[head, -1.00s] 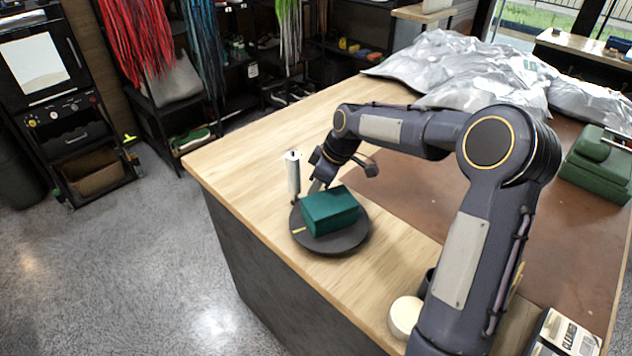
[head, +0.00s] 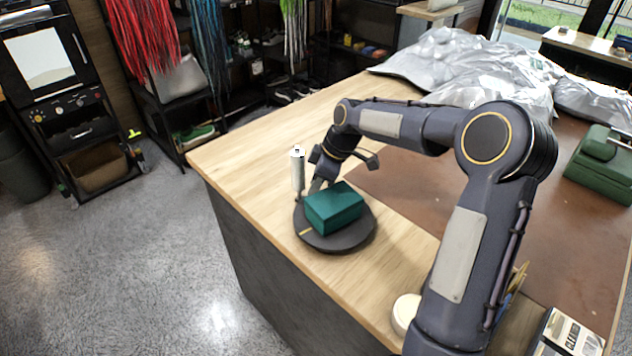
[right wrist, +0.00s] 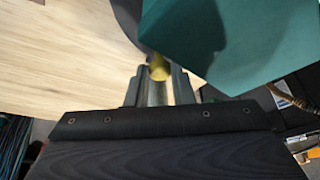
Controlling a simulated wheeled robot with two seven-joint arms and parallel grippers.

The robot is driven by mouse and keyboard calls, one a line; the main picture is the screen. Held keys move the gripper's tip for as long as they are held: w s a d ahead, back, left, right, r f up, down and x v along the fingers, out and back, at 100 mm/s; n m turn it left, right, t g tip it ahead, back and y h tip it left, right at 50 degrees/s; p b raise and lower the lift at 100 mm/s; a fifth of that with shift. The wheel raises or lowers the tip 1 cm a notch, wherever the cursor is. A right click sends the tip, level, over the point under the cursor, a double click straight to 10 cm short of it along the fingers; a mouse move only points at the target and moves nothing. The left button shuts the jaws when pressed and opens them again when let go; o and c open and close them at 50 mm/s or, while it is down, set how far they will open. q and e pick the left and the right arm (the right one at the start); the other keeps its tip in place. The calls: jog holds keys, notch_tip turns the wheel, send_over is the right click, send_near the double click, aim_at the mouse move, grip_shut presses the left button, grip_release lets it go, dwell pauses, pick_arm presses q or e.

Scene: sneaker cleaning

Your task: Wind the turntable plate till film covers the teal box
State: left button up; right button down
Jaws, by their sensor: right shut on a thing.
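The teal box (head: 334,207) sits on the round dark turntable plate (head: 345,243) near the table's left edge. Its visible faces are bare teal. A white upright roll (head: 298,172), seemingly the film, stands on a post just left of the plate. My right gripper (head: 320,184) is low behind the box, at the plate's far side; the box partly hides it. In the right wrist view, its fingers (right wrist: 158,74) are shut on a small yellow piece (right wrist: 159,66) by the plate's edge, beside the box (right wrist: 225,40). My left gripper is out of view.
The wooden table (head: 260,125) is clear behind the plate. A round white item (head: 405,312) stands near my right arm at the front. Crumpled silver sheeting (head: 460,65) covers the back, and a green case (head: 600,165) is at right.

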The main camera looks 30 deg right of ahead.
jog(key=shift+w+r, duration=0.1)
jog(key=c, duration=1.5)
grip_release()
jog(key=shift+c, duration=0.2)
jog(key=v, duration=0.7)
jog(key=shift+r+b, duration=0.3)
jog(key=shift+r, duration=0.05)
jog(key=shift+d, duration=0.15)
